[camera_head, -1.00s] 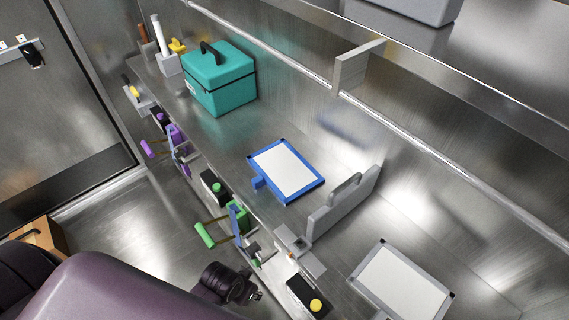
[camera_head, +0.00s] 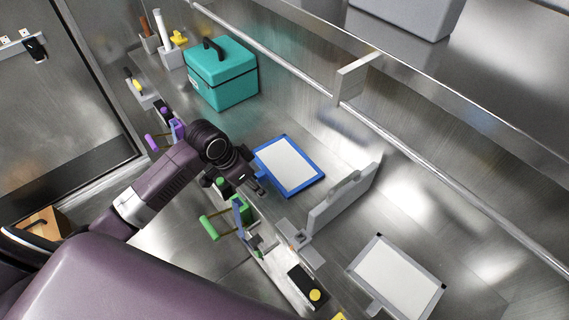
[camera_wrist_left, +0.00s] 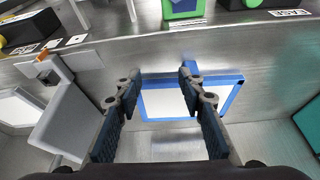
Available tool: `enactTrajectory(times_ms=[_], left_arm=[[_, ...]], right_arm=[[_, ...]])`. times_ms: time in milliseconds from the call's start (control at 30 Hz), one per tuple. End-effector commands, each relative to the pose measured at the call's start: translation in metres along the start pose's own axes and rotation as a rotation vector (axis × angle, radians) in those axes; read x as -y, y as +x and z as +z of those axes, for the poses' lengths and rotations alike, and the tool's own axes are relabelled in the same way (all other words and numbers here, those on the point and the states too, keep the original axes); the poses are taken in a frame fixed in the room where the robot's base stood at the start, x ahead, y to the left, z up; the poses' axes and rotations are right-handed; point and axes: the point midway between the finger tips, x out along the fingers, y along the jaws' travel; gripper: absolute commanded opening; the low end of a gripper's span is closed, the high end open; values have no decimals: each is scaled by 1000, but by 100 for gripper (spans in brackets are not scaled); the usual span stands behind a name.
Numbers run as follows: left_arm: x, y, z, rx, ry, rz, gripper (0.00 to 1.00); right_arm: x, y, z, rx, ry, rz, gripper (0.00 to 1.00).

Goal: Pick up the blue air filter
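The blue air filter (camera_head: 289,164), a white panel in a blue frame with a small blue tab, lies flat on the metal counter. It also shows in the left wrist view (camera_wrist_left: 238,88), ahead of and partly behind the fingers, with its tab (camera_wrist_left: 189,64) near the right fingertip. My left gripper (camera_head: 260,189) is just left of the filter's tab side in the head view, above the counter's front edge. In the wrist view its two fingers (camera_wrist_left: 159,76) are apart with nothing held between them. My right gripper is not in view.
A grey upright panel (camera_head: 338,203) stands right of the filter. A grey-framed filter (camera_head: 397,277) lies farther right. A teal box (camera_head: 222,79) stands at the back left. Clamps with a green handle (camera_head: 210,228) and a purple handle (camera_head: 152,142) line the front edge.

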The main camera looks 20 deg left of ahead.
Motion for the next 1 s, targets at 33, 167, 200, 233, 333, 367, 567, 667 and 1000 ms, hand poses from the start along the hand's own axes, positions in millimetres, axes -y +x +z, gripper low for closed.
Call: enactTrajectory(times_ms=[33,167,200,233,333,367,567,667,1000], left_arm=[[18,-6,-6,-2,0,-7,36],[42,-16,-17,-13,-4,-5,36],[46,-17,-18,-15,-6,-4,36],[48,-18,-19,-16,-7,-4,36],[51,-12,-21,-17,-9,-1,36],[51,-8,-21,-17,-9,0,36],[50,13,-20,-17,-10,0,36],[51,26,-19,-17,-10,1,36],[52,58,-18,-18,-8,-3,36]], right_arm=[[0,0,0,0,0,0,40],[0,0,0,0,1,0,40],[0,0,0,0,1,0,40],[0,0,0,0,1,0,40],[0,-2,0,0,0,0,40],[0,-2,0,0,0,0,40],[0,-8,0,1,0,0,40],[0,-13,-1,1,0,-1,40],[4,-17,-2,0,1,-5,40]])
